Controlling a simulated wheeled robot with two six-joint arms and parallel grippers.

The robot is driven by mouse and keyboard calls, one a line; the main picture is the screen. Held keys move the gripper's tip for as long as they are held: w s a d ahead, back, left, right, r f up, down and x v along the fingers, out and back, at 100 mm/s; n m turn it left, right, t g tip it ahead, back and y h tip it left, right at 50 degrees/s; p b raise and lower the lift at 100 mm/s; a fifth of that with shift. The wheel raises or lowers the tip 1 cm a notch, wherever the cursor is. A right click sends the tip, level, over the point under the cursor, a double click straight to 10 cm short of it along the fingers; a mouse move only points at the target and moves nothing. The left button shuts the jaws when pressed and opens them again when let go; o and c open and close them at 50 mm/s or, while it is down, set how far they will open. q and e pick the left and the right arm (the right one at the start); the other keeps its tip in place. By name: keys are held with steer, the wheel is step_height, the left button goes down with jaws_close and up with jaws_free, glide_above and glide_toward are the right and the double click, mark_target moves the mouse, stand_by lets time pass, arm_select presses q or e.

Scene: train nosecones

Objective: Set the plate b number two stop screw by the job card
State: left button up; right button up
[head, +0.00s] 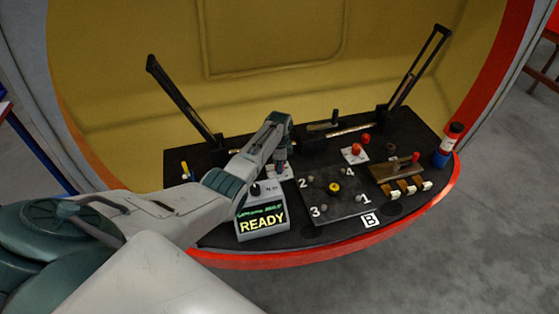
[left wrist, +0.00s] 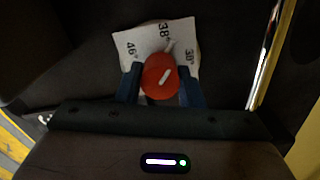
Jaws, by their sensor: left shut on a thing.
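My left gripper (head: 279,168) is shut on a red knob (left wrist: 160,76), which sits between its blue fingers in the left wrist view. The knob has a white line on top, tilted up to the right. Under it is a white card (left wrist: 128,40) marked 46°, 38° and a third number I cannot read surely; its edge also shows in the head view (head: 288,174). The dark plate B (head: 338,211) carries numbers 1 to 4 around a yellow centre piece (head: 334,187). A small grey screw head (head: 309,178) is beside number 2. My right gripper is not in view.
A grey box with a READY display (head: 262,219) stands just in front of my left gripper. Two black levers (head: 180,98) (head: 417,70) rise behind.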

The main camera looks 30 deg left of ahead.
arm_select(q)
steer(key=n+p, duration=0.1)
steer(key=n, duration=0.2)
steer(key=shift+r, duration=0.1)
steer(key=n+p, duration=0.1)
steer(key=n, duration=0.4)
steer(key=n+p, duration=0.1)
steer(key=n, duration=0.3)
steer(key=n+p, duration=0.1)
steer(key=n, duration=0.3)
steer(key=shift+n, duration=0.3)
steer(key=n, duration=0.4)
steer(key=n+p, duration=0.1)
steer(key=n, duration=0.7)
steer(key=shift+n, duration=2.1)
